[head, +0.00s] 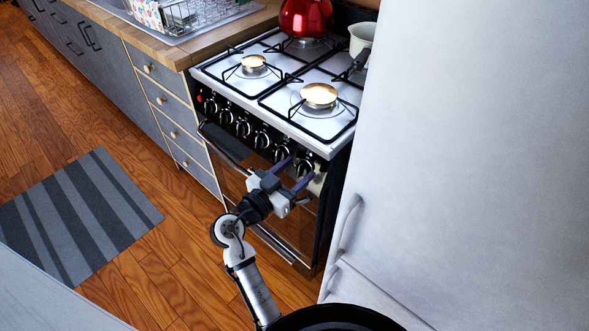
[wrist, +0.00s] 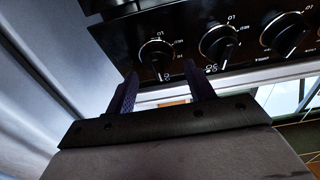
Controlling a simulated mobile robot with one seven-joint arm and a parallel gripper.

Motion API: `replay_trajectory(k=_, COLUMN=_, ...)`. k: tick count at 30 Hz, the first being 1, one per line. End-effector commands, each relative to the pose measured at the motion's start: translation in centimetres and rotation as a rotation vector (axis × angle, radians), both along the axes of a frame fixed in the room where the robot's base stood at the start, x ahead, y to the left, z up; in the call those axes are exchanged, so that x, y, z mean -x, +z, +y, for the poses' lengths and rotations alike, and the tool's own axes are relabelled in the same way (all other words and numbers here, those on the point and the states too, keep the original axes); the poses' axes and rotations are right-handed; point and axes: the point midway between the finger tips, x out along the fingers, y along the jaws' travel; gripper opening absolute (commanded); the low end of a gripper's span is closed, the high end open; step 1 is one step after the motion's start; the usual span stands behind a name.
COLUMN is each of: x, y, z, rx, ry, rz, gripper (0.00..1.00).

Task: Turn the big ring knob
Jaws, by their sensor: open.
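The stove's front panel carries a row of black and silver ring knobs. The frames do not clearly show which one is the big ring knob. The end knob (head: 305,164) nearest the fridge is partly behind my gripper (head: 299,171) in the head view. In the wrist view, an end knob (wrist: 155,50) sits just beyond and between the fingertips of my gripper (wrist: 160,70). The two fingers are apart with nothing between them, and I see no contact. Two more knobs, a middle one (wrist: 218,40) and a far one (wrist: 284,32), show to its right.
The oven door handle (head: 226,148) runs below the knobs. The white fridge (head: 460,150) stands close on the right. A red kettle (head: 306,17) and a pale pot (head: 361,38) sit on the stovetop. Drawers (head: 165,98) lie left; open wooden floor surrounds a striped rug (head: 80,215).

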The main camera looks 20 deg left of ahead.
Motion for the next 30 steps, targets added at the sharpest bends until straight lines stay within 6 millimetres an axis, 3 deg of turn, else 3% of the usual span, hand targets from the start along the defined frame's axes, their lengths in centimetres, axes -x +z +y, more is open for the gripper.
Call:
replay_trajectory(k=7, x=-0.06, y=-0.03, z=-0.02, rx=0.000, ry=0.000, rz=0.000, gripper=0.53)
replay_trajectory(k=17, x=-0.04, y=-0.02, z=-0.01, rx=0.000, ry=0.000, rz=0.000, gripper=0.10)
replay_trajectory(k=30, x=-0.04, y=0.01, z=-0.09, rx=0.092, ry=0.030, rz=0.032, gripper=0.10)
